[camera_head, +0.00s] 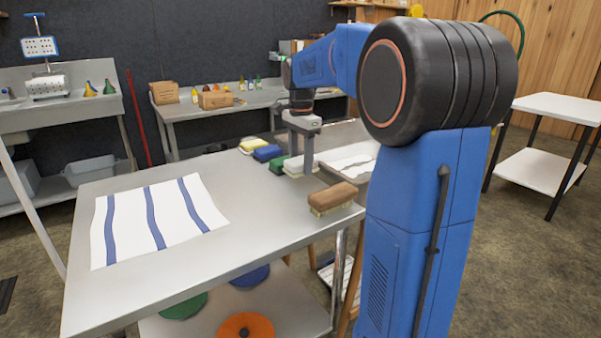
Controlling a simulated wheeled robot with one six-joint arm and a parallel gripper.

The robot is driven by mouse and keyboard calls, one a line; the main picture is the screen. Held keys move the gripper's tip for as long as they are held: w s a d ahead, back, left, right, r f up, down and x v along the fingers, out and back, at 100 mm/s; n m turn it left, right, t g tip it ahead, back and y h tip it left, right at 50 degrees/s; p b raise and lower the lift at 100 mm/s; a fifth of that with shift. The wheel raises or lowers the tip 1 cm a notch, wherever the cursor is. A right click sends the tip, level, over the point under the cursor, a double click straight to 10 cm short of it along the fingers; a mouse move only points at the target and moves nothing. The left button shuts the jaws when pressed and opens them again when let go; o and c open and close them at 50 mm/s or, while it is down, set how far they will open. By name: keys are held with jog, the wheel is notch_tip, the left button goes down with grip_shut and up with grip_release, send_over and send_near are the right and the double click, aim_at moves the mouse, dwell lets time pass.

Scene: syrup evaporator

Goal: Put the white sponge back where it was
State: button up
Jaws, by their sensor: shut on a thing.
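The white sponge (292,169) is at the far right part of the steel table (180,265), at the near end of a row of sponges. My gripper (303,168) points down over it and is shut on it. The gripper's fingers cover part of the sponge. I cannot tell whether the sponge rests on the table top or is slightly above it. The green sponge (277,166) is just left of the white one. The blue sponge (267,153) and the yellow sponge (253,145) lie farther back in the row.
A brown-backed brush (332,197) lies near the table's right edge, close to the gripper. A striped white cloth (130,226) covers the left of the table. The middle is bare. A basin (350,158) with a whitish surface sits behind and right of the gripper.

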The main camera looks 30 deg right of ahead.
aim_at(301, 171)
jog(key=shift+f, duration=1.7)
jog(key=shift+f, duration=0.15)
jog(key=o, duration=1.2)
notch_tip(301, 171, up, 12)
jog(key=shift+r, duration=0.15)
